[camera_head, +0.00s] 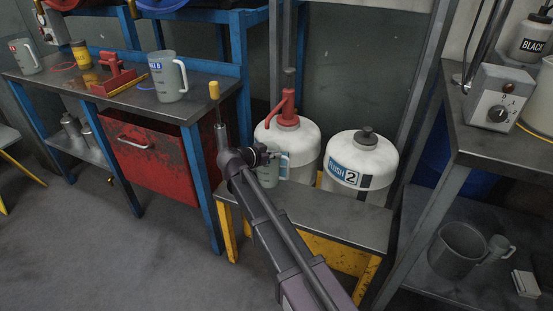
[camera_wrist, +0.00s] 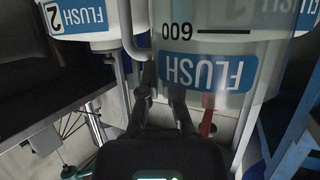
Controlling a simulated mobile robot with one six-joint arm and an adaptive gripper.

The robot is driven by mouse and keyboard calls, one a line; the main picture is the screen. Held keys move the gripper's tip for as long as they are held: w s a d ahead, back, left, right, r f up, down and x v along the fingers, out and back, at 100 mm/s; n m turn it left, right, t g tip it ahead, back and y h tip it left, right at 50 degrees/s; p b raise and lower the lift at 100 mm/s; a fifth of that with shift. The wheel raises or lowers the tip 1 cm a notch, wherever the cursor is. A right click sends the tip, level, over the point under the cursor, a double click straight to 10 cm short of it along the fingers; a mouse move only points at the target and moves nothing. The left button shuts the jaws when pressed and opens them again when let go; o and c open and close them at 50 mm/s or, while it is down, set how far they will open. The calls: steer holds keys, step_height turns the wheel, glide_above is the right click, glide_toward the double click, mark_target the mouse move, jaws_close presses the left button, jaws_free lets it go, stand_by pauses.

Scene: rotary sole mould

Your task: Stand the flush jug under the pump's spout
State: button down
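The flush jug (camera_head: 268,174), translucent with a handle on its right, is upright at the front of the left white tank, partly hidden by my arm. In the wrist view the jug (camera_wrist: 235,50) fills the upper right, upside down, with a blue FLUSH label. The red pump (camera_head: 287,107) tops the left tank, its spout bending down to the left, above and behind the jug. My gripper (camera_head: 262,154) is at the jug's upper part. In the wrist view its fingers (camera_wrist: 160,85) are apart beside the jug's handle side; whether they clamp it is unclear.
The tanks stand behind a low grey bench (camera_head: 320,212) with yellow legs. The right tank (camera_head: 352,172) reads FLUSH 2. A blue workbench (camera_head: 130,103) holds another jug (camera_head: 167,77) and a red fixture. A grey shelf (camera_head: 490,148) stands on the right.

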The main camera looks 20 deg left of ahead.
steer(key=shift+f, duration=0.1)
stand_by(0.3)
steer(key=c, duration=0.8)
jaws_free()
steer(key=shift+r, duration=0.2)
steer(key=p+v, duration=0.4)
steer(key=v, duration=0.8)
steer(key=shift+p, duration=0.3)
steer(key=shift+f, duration=0.1)
